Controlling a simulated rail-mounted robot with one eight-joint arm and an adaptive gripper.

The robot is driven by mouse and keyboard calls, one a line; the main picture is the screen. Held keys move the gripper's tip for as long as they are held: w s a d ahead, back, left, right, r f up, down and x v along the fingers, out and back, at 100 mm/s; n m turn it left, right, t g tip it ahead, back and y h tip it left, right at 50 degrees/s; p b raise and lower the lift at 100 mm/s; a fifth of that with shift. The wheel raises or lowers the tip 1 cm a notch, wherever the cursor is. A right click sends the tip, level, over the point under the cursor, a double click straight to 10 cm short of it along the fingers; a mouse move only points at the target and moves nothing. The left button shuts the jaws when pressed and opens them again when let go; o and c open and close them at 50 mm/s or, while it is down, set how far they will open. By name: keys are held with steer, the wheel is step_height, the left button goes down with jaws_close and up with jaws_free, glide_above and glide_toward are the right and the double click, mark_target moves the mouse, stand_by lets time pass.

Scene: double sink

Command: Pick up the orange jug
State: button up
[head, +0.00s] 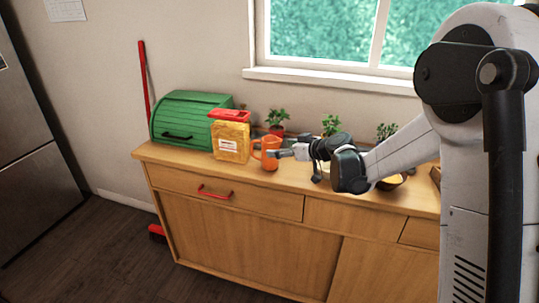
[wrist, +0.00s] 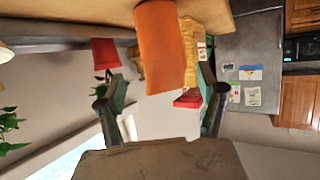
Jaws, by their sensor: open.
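The orange jug (head: 270,157) stands upright on the wooden counter, with its handle on the left. My gripper (head: 285,153) is at its right side, pointing at it, at about the height of its upper half. In the wrist view, which is upside down, the orange jug (wrist: 160,45) shows ahead, lined up with the gap between the open fingers of my gripper (wrist: 160,92). No grip on the jug shows. Whether a finger touches it I cannot tell.
A yellow container with a red lid (head: 230,140) stands just left of the jug. A green bread box (head: 185,120) is behind it on the left. Potted plants (head: 277,120) line the back near the window. The counter's front edge (head: 290,186) is clear.

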mark_target(270, 147)
steer(key=shift+a+r+x, duration=0.1)
steer(key=shift+r+x, duration=0.05)
steer(key=shift+x, duration=1.3)
steer(key=shift+a+r+x, duration=0.1)
steer(key=shift+r+x, duration=0.05)
steer(key=shift+x, duration=1.35)
steer(key=shift+s, duration=0.1)
steer(key=c, duration=1.6)
